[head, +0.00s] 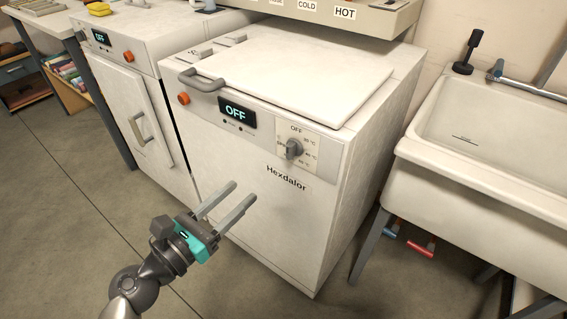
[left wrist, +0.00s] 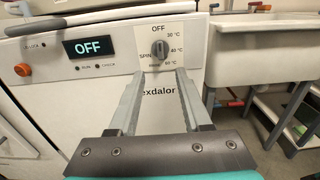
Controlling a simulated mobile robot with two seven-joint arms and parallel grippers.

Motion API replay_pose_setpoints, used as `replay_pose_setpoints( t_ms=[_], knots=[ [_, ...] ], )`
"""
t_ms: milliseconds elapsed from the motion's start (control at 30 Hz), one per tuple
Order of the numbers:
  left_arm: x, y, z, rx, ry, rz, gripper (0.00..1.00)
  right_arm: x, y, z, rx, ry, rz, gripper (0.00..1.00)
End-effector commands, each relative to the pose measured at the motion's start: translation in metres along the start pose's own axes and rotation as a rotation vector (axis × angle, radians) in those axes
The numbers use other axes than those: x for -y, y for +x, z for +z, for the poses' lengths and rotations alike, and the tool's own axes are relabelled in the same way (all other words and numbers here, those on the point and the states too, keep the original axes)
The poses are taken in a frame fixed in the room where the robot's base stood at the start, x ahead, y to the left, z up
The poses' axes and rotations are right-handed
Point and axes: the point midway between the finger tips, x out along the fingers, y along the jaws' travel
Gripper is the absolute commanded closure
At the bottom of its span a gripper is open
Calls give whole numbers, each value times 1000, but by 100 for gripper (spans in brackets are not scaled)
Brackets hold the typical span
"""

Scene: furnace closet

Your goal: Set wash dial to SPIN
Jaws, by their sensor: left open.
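The wash dial (head: 293,149) is a grey knob on a pale label plate at the right of the washing machine's front panel. It also shows in the left wrist view (left wrist: 160,49), its grip upright, in line with OFF above it. SPIN is printed at its left, temperatures at its right. The washer (head: 330,190) has a display (head: 237,112) reading OFF. My left gripper (head: 242,192) is open and empty, below and left of the dial in the head view. In the left wrist view its fingers (left wrist: 161,73) point toward the dial, apart from it. My right gripper is out of view.
An orange button (head: 183,98) and a grey lid handle (head: 200,80) are on the washer's left side. A second machine (head: 130,90) stands at the left. A white sink (head: 490,150) on legs stands at the right. The floor in front is clear.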

Motion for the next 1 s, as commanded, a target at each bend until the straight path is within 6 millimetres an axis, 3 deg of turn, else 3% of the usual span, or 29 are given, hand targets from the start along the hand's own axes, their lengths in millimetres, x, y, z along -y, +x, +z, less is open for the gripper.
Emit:
replay_pose_setpoints(
  t_ms=[333, 700, 1000],
  knots=[
    [0, 52, 2, 3, 2, 0, 51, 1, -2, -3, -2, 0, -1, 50],
    [0, 119, 0, 2, 2, 1, 51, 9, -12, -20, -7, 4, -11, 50],
    [0, 146, -1, -2, 3, 1, 51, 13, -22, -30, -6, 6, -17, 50]
  ],
)
